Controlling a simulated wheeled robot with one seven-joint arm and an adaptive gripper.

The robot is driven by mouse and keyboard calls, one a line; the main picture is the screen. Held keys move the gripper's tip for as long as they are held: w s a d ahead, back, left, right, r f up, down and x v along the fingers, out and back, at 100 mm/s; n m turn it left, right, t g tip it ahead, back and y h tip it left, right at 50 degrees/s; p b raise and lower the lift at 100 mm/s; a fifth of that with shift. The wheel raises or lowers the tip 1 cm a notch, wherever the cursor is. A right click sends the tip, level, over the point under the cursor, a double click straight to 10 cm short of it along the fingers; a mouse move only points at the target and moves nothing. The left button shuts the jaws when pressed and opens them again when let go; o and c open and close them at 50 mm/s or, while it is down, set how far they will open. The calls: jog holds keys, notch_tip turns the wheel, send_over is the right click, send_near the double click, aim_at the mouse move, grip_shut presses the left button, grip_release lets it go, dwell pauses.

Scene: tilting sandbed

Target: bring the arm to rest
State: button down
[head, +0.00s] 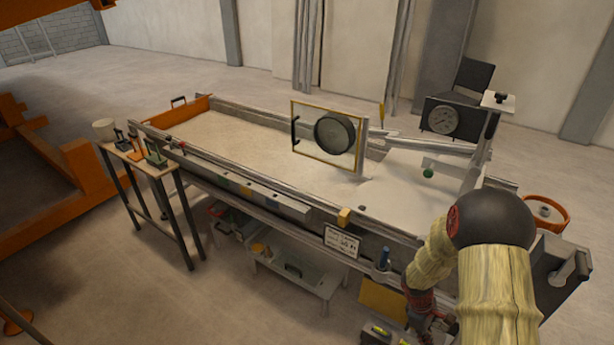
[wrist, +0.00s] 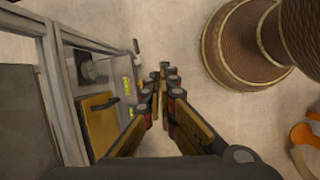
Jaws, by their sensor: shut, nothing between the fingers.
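My gripper (wrist: 163,92) is in the middle of the wrist view, pointing down towards the pale floor. Its two fingers are together at the tips with nothing between them. In the head view my arm hangs folded at the lower right, in front of the sandbed's near right end, and the gripper there is partly cut off by the lower edge. The long tilting sandbed (head: 230,135) holds pale sand and stands beyond the arm. In the wrist view the metal frame (wrist: 58,85) of the bed's side is to the left of the fingers, apart from them.
A narrow table (head: 150,166) with small tools stands at the left. A low shelf (head: 318,283) with trays is under the bed. A framed clear panel (head: 310,150) with a round dark disc stands over the sand. An orange ring-shaped thing (head: 562,205) is at the far right.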

jog(key=s+a+r+m+t+y, duration=0.1)
jog(key=s+a+r, duration=0.4)
jog(key=r, duration=0.8)
jog(key=s+a+r+m+t+y, duration=0.1)
jog(key=s+a+r+m+t, duration=0.3)
jog(key=r, duration=1)
jog(key=s+a+r+m+t+y, duration=0.1)
jog(key=s+a+r+m, duration=0.3)
jog(key=a+r, duration=0.5)
notch_tip(320, 180, up, 6)
jog(key=shift+s+a+f+m+t+y, duration=0.35)
jog(key=shift+s+t, duration=0.55)
jog(key=shift+s, duration=0.35)
jog(key=shift+r, duration=0.1)
